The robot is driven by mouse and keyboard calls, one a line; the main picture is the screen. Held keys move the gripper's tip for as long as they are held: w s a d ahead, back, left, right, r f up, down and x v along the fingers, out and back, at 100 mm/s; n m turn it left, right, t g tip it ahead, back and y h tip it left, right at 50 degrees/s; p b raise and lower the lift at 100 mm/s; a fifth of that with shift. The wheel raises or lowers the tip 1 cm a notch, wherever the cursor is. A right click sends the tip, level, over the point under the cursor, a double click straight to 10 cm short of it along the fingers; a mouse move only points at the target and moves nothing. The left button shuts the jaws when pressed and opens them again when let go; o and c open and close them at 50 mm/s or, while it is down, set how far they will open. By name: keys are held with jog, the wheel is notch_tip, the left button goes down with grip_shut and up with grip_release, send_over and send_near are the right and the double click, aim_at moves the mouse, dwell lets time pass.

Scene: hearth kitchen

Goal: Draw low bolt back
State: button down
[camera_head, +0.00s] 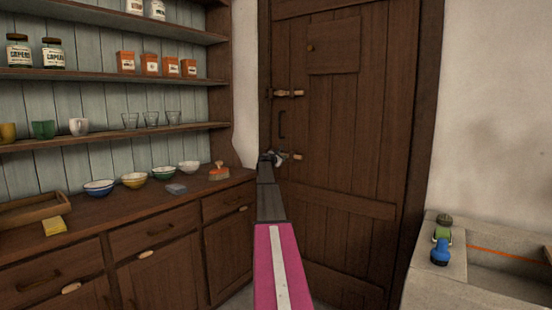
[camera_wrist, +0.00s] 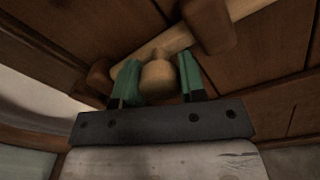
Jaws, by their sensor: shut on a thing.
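The low bolt (camera_head: 297,156) is a pale wooden bar across the left part of the dark plank door (camera_head: 345,150), below the door's handle. In the wrist view its bar (camera_wrist: 170,40) slants through dark wooden brackets (camera_wrist: 207,22), and its round wooden knob (camera_wrist: 158,80) stands out toward me. My gripper (camera_head: 273,158) is at the bolt's left part. In the wrist view its green fingers (camera_wrist: 158,82) are shut on the knob, one on each side. In the head view my arm and gripper hide the bolt's left end.
A higher bolt (camera_head: 288,93) crosses the door's left edge above the handle (camera_head: 282,125). A wooden counter (camera_head: 130,205) with bowls and a brush (camera_head: 219,172) stands at left under shelves. A pale stone sink (camera_head: 430,270) is at lower right.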

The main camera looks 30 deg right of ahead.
jog(key=shift+s+d, duration=0.1)
jog(key=shift+s, duration=0.15)
jog(key=c, duration=0.7)
grip_release()
jog(key=shift+s, duration=0.1)
jog(key=v, duration=1)
jog(key=shift+s+a, duration=0.2)
jog(key=shift+a, duration=0.1)
